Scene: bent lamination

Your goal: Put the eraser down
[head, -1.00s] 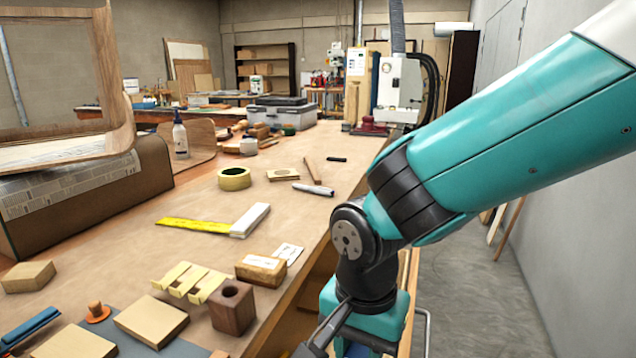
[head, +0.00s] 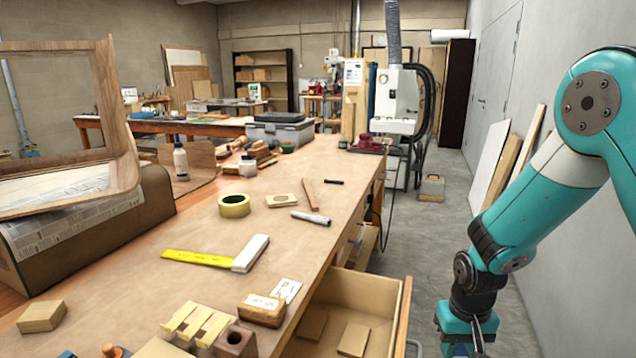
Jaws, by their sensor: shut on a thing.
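My gripper (head: 468,350) hangs at the bottom edge, right of the bench and over the aisle floor. Only its upper part shows; the fingertips are cut off by the frame. It is shut on the eraser, which is out of view below the edge. The workbench top (head: 190,285) lies to the left, with clear brown surface around the yellow-bladed square (head: 240,255).
An open drawer (head: 385,292) with flat wooden pieces juts from the bench between it and my arm. Boards (head: 495,163) lean on the right wall.

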